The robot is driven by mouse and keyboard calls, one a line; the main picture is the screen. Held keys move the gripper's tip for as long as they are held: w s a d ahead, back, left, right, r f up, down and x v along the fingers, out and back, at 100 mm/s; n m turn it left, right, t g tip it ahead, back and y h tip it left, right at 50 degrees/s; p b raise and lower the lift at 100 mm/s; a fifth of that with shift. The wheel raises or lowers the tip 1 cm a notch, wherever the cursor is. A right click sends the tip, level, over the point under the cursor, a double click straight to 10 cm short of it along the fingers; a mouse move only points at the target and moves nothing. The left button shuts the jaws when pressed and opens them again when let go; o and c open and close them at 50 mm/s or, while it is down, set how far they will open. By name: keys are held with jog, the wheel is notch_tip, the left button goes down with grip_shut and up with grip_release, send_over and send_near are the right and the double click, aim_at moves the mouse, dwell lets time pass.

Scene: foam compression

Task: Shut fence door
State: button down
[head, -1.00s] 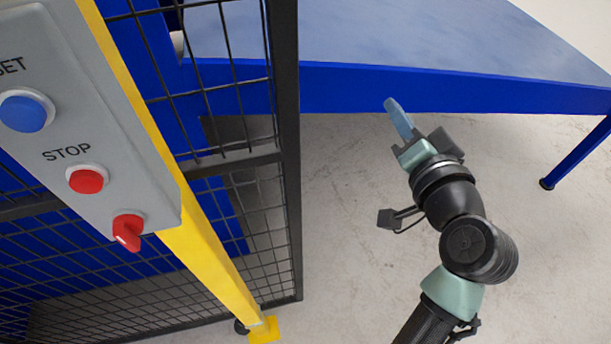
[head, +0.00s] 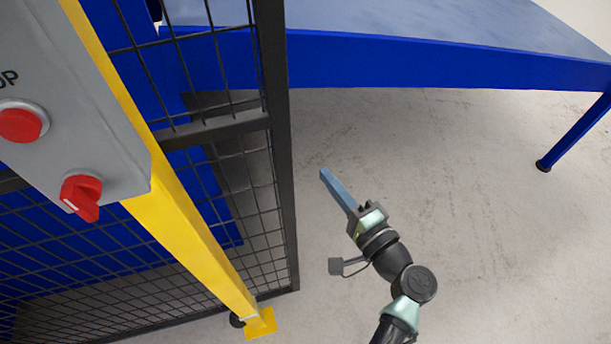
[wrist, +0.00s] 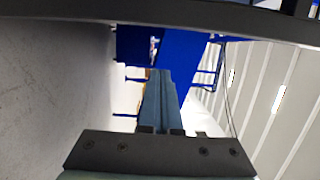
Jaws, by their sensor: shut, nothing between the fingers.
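The fence door is hard to single out. A dark mesh fence panel (head: 275,150) with a black upright edge stands at the left in the head view, and I cannot tell whether it is the door or a fixed part. My gripper (head: 324,174) is to the right of that edge, apart from it, over the bare floor. Its blue fingers are shut with nothing between them. In the wrist view the gripper (wrist: 160,75) points toward blue structures, and a dark bar (wrist: 150,22) crosses the top of that view.
A yellow post (head: 190,230) carries a grey control box (head: 95,130) with red controls. A blue table (head: 430,62) stands across the back, its leg (head: 575,130) at the right. The floor (head: 480,200) between is clear.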

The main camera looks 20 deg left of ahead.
aim_at(206, 206)
jog(key=shift+s+a+p, duration=0.2)
jog(key=shift+a+p, duration=0.1)
jog(key=shift+a, duration=0.45)
jog(key=shift+s+a+p, duration=0.15)
jog(key=shift+a+p, duration=0.1)
jog(key=shift+a, duration=0.5)
jog(key=shift+s+a+p, duration=0.2)
jog(key=shift+a+p, duration=0.1)
jog(key=shift+a, duration=0.45)
jog(key=s+a, duration=0.3)
jog(key=a, duration=0.1)
jog(key=s+a+b, duration=0.1)
jog(key=s+a, duration=0.2)
jog(key=a, duration=0.2)
jog(key=s+a, duration=0.3)
jog(key=a, duration=0.1)
jog(key=shift+s+a, duration=0.2)
jog(key=shift+a, duration=0.2)
jog(key=shift+s+a+b, duration=0.35)
jog(key=shift+s+a, duration=0.05)
jog(key=shift+a, duration=0.25)
